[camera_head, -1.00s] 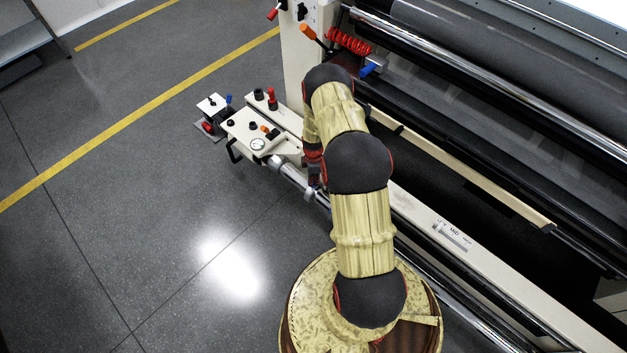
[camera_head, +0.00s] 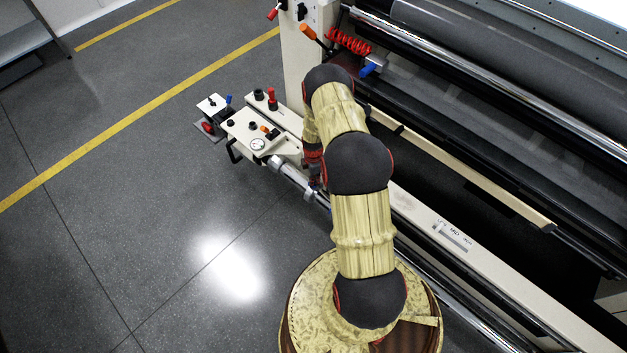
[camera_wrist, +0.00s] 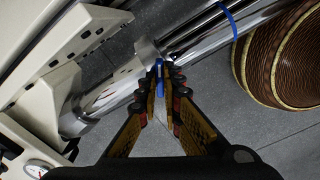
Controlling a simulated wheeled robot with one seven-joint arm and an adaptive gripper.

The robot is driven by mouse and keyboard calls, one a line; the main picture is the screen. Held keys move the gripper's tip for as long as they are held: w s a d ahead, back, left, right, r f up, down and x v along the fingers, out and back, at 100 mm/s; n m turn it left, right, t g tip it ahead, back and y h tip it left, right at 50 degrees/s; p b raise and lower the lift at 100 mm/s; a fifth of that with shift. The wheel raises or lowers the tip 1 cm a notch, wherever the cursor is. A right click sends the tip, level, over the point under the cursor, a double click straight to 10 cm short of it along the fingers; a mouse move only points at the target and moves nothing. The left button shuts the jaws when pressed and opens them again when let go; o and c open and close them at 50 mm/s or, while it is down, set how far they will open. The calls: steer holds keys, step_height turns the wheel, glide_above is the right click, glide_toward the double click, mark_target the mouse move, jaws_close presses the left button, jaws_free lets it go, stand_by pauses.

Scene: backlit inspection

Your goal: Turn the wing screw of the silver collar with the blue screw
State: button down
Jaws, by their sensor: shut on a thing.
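In the wrist view my gripper (camera_wrist: 166,84) is shut on the blue screw (camera_wrist: 159,77), whose narrow blue wing shows between the fingertips. The silver collar (camera_wrist: 147,52) sits around a shiny steel shaft (camera_wrist: 190,42), right beside the fingertips, and is partly hidden by them. In the head view the collar (camera_head: 310,194) shows small on the shaft below the cream machine end. There my gripper is mostly hidden by my own arm, and the blue screw cannot be made out.
A blue ring (camera_wrist: 228,19) circles the shaft farther along. A cream bracket (camera_wrist: 72,45) and a dial gauge (camera_wrist: 37,167) lie close to the left. The large roller machine (camera_head: 480,75) stands at right in the head view. Open grey floor (camera_head: 140,230) lies left.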

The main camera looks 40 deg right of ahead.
stand_by(0.5)
steer(key=c, duration=2)
jaws_free()
steer(key=shift+o, duration=0.2)
step_height(320, 180, up, 12)
